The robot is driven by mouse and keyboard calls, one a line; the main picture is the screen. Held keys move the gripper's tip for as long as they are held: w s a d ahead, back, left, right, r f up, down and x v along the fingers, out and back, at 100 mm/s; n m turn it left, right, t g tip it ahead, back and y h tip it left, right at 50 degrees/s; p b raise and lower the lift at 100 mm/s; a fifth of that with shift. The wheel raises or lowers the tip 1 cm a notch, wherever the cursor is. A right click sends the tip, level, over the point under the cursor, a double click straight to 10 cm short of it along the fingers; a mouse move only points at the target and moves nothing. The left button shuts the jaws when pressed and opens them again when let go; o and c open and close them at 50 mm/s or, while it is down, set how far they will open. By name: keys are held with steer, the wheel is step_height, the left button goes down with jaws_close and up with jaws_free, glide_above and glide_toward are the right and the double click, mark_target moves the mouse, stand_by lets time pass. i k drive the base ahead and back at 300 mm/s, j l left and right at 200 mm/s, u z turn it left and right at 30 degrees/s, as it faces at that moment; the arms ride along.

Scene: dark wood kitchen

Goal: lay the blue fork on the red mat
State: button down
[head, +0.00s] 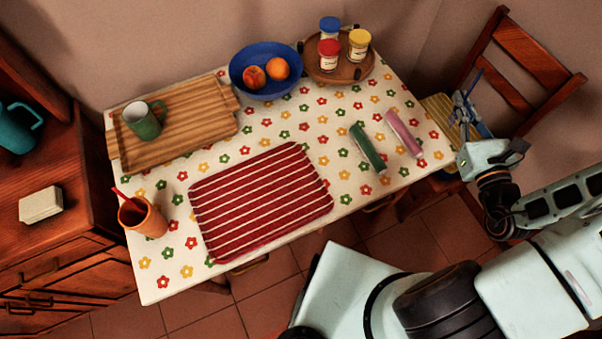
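The red mat (262,203) with thin white stripes lies flat and empty at the front middle of the table. My gripper (463,103) is raised beyond the table's right end, in front of the wooden chair. A thin blue piece, which looks like the blue fork (476,80), sticks up from between its fingertips. The fork's other end is hidden or too small to make out. The gripper looks shut on it, well to the right of the mat and apart from it.
A green roll (368,148) and a pink roll (403,134) lie between mat and gripper. An orange cup (143,217) holding a red utensil stands left of the mat. Behind are a wooden tray (190,150) with a green mug, a blue fruit bowl (250,58) and a jar tray (318,68).

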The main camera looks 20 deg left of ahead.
mark_target(219, 217)
steer(key=i+l+u, duration=0.1)
steer(key=u, duration=0.3)
steer(key=i+l+u, duration=0.1)
steer(key=u, duration=0.3)
